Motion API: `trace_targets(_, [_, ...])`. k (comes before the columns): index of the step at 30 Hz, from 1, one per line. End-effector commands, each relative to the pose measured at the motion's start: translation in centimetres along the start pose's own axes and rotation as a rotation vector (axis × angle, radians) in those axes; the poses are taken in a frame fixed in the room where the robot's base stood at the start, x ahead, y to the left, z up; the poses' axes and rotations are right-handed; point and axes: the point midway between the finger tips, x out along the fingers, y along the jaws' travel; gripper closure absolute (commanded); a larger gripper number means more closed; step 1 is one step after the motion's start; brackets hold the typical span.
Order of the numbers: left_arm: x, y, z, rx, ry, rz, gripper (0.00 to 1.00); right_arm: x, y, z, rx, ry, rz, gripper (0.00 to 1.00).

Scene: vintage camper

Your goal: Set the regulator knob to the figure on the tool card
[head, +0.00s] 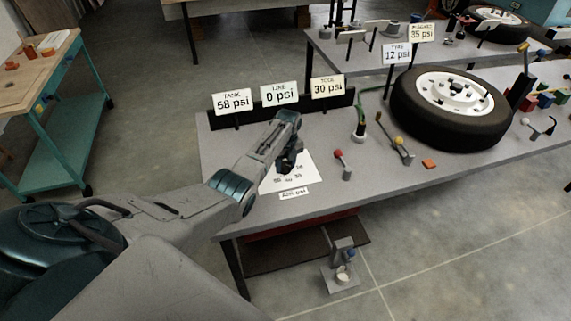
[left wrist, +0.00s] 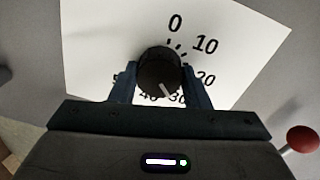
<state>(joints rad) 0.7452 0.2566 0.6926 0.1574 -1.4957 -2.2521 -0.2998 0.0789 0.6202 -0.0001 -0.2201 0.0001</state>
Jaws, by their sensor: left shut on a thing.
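The regulator knob (left wrist: 158,72) is black and round with a white pointer line. My left gripper (left wrist: 160,80) is shut on it, a finger on each side. The pointer faces down in the left wrist view, between 30 and 40 and nearer 30. The white dial sheet (left wrist: 95,35) around it shows 0, 10, 20, 30, 40; a further figure is partly hidden by a finger. In the head view my left gripper (head: 289,160) is over the dial sheet (head: 305,167). The tool card (head: 327,88) reads 30 psi. My right gripper is not in view.
Cards for the tank (head: 232,102), 58 psi, and line (head: 280,94), 0 psi, stand behind the dial. A red-ball lever (head: 339,155) and yellow-ball lever (head: 397,142) stand to the right. A tyre (head: 415,115) lies beyond. The bench's front right is mostly clear.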

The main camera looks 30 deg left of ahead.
Motion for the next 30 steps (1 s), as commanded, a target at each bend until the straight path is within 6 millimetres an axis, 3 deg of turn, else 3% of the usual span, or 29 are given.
trace_targets(16, [-0.14, -0.06, 0.10, 0.024, -0.004, -0.002, 0.80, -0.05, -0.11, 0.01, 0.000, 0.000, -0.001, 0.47])
trace_targets(17, [-0.14, -0.06, 0.10, 0.024, -0.004, -0.002, 0.54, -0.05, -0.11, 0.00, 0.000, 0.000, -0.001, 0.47])
trace_targets(20, [-0.12, -0.05, 0.08, 0.024, -0.004, -0.002, 0.36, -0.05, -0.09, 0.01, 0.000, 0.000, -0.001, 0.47])
trace_targets(30, [-0.32, -0.03, 0.05, 0.024, -0.003, -0.001, 0.36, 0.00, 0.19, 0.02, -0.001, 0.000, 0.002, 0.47])
